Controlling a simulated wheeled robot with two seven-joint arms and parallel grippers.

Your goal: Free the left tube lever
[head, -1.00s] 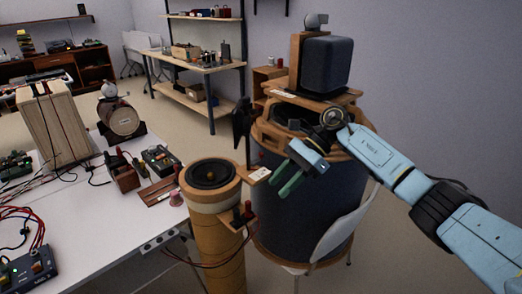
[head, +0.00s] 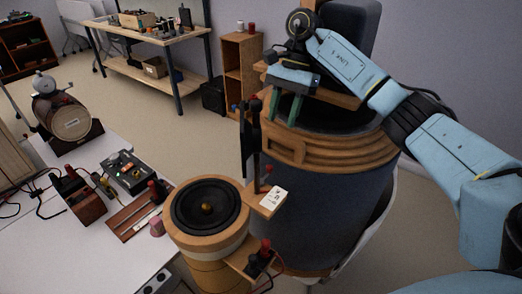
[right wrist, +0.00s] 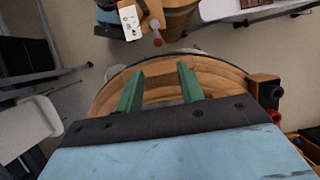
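The tan tube (head: 206,250) stands upright at the lower middle of the head view, with a black speaker cone (head: 205,205) on top. A wooden bracket with a white label card (head: 272,198) sits at its upper right. A small red-knobbed lever (head: 266,182) rises beside the card; the red knob also shows in the right wrist view (right wrist: 157,42). A second red-knobbed piece (head: 264,250) sits lower on the tube. My right gripper (head: 285,108), with green fingers, is open and empty over the big drum's wooden rim, apart from these levers. My left gripper is out of view.
The big dark drum (head: 320,200) with wooden hoops stands right of the tube. A tall black piece (head: 250,145) stands between them. A white chair (right wrist: 25,128) shows in the wrist view.

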